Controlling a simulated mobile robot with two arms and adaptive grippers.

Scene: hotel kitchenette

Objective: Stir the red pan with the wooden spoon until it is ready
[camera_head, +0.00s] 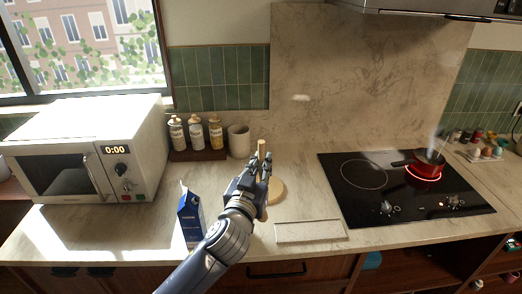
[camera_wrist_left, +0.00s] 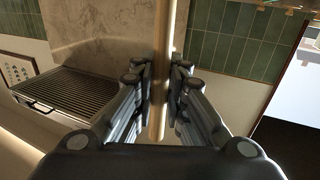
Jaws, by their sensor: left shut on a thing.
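The red pan (camera_head: 424,166) sits on the back right ring of the black cooktop (camera_head: 352,205). The ring under it glows red, and pale steam rises from the pan. The pan's dark handle points left, and its contents are too small to tell. My left gripper (camera_head: 257,176) is over the counter left of the cooktop, well apart from the pan. It is shut on the wooden spoon (camera_head: 262,149), a thin upright shaft. In the left wrist view the shaft (camera_wrist_left: 160,100) runs between both fingers (camera_wrist_left: 160,88). The spoon's bowl cannot be made out. My right gripper is not in view.
A blue carton (camera_head: 190,216) stands left of my arm. A round wooden board (camera_head: 277,190) lies beside the gripper, and a pale flat tray (camera_head: 310,231) lies before the cooktop. A cup (camera_head: 239,141), several bottles (camera_head: 196,133) and a microwave (camera_head: 80,155) stand behind and left.

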